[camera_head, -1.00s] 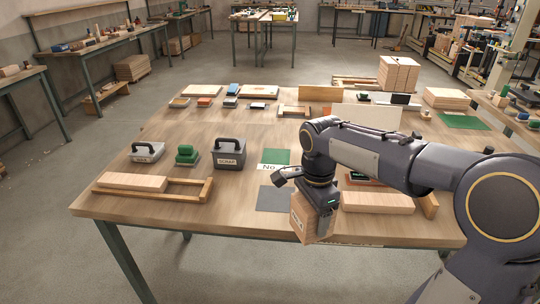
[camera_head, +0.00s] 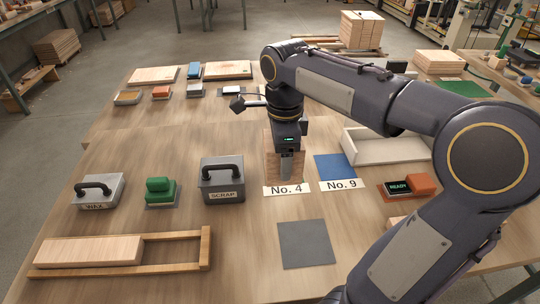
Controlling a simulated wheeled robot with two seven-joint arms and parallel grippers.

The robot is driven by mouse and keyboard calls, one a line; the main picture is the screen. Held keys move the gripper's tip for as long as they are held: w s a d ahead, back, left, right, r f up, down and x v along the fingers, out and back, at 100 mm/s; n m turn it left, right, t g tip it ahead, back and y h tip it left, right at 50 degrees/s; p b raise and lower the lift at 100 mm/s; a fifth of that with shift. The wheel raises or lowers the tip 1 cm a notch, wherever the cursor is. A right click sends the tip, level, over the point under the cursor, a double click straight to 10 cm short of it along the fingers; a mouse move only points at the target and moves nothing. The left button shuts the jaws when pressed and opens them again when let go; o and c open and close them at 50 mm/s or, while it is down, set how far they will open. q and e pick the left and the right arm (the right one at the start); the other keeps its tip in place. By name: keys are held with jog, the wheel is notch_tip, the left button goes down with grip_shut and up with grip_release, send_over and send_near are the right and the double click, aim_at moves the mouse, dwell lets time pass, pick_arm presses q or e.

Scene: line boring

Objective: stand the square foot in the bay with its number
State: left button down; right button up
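The square foot (camera_head: 270,167) is a light wooden block, upright at the bay with the No. 4 label (camera_head: 288,189). The block hides the bay's mat; I cannot tell whether its base touches down. My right gripper (camera_head: 286,166) points down over the block, one grey finger against its near face and the other hidden behind. It looks shut on the block. The block's own number is not visible. To the right is a blue bay mat (camera_head: 335,166) with the No. 9 label (camera_head: 341,185), empty. My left gripper is not in view.
A bare grey mat (camera_head: 305,244) lies in front. To the left stand the SCRAP weight (camera_head: 222,183), a green-topped block (camera_head: 160,191) and the WAX weight (camera_head: 98,190). A wooden frame (camera_head: 205,248) lies front left. A READY box (camera_head: 399,188) and pale tray (camera_head: 372,154) are at right.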

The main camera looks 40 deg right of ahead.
jog(key=w+d+f, duration=0.2)
jog(key=w+f, duration=0.1)
jog(key=w+d+f, duration=0.3)
jog(key=w, duration=0.1)
jog(key=w+d+f+p, duration=0.1)
jog(key=w+d+f, duration=0.2)
jog(key=shift+w+d+f, duration=0.15)
jog(key=shift+d+f, duration=0.05)
jog(key=shift+d, duration=0.05)
notch_tip(320, 180, down, 3)
jog(key=shift+w+d+f, duration=0.1)
jog(key=shift+f, duration=0.1)
jog(key=shift+f, duration=0.15)
jog(key=o, duration=1.2)
